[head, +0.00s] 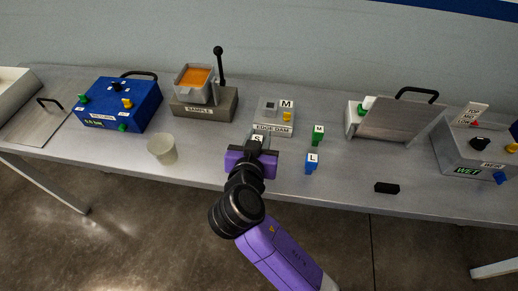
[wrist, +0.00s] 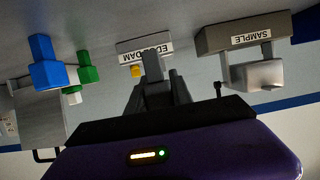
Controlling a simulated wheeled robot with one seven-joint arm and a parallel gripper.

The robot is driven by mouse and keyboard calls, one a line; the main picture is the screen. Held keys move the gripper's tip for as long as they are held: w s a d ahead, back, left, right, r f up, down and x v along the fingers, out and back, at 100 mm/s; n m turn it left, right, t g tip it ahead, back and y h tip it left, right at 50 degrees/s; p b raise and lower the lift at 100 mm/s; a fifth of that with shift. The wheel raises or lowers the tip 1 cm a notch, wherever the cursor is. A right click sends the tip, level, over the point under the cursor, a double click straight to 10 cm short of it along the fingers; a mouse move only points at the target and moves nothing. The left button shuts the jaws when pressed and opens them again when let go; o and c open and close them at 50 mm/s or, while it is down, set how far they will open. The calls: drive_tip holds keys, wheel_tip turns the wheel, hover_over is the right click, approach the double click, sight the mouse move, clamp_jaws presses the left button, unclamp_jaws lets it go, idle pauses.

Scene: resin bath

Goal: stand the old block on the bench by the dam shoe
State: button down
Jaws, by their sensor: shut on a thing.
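My gripper (head: 254,152) is shut on a small grey block marked S (head: 257,139), in front of the dam shoe. In the wrist view the grey block (wrist: 152,66) stands out between the fingers (wrist: 153,88). Whether it touches the bench I cannot tell. The dam shoe (head: 271,129), labelled EDGE DAM, carries a plate marked M and a yellow part (head: 287,117); the wrist view shows its label (wrist: 146,49), partly hidden by the held block. A green block marked M (head: 318,139) and a blue block marked L (head: 311,165) stand right of the shoe.
The bench (head: 350,170) has bare room right of the blue block. A cup (head: 162,149) stands left of my gripper, with the SAMPLE stand (head: 203,104) and blue box (head: 118,103) behind. A black bar (head: 387,188) lies near the front edge. A grey control box (head: 470,150) stands far right.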

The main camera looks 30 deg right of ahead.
drive_tip(key=shift+f, duration=2.75)
drive_tip(key=shift+f, duration=0.2)
drive_tip(key=c, duration=1.1)
unclamp_jaws()
drive_tip(key=shift+r, duration=0.1)
drive_tip(key=shift+c, duration=0.2)
drive_tip(key=shift+r, duration=0.2)
drive_tip(key=b+v, duration=0.1)
drive_tip(key=v, duration=1.1)
drive_tip(key=shift+f, duration=0.1)
